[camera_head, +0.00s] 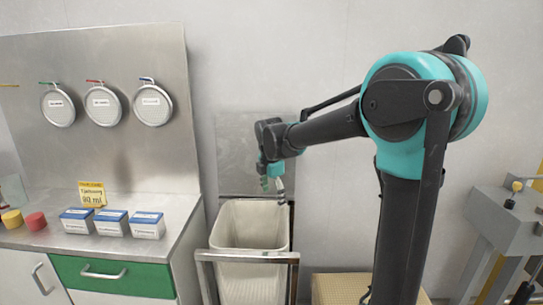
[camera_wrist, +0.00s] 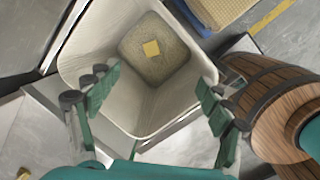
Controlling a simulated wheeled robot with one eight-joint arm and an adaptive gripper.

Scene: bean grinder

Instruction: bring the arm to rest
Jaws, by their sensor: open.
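My gripper (camera_head: 271,182) hangs pointing down over the white bin (camera_head: 248,272) in the head view. In the wrist view, my gripper (camera_wrist: 152,84) has its two green-padded fingers spread wide apart, with nothing between them. The bin (camera_wrist: 145,112) opens below the fingers.
A counter (camera_head: 170,208) on the left carries several blue-and-white boxes, a yellow note (camera_head: 92,194) and yellow and red pieces. Round lidded discs hang on the metal panel (camera_head: 100,140). A wooden barrel (camera_wrist: 262,85) stands beside the bin. A grey machine (camera_head: 500,215) is at right.

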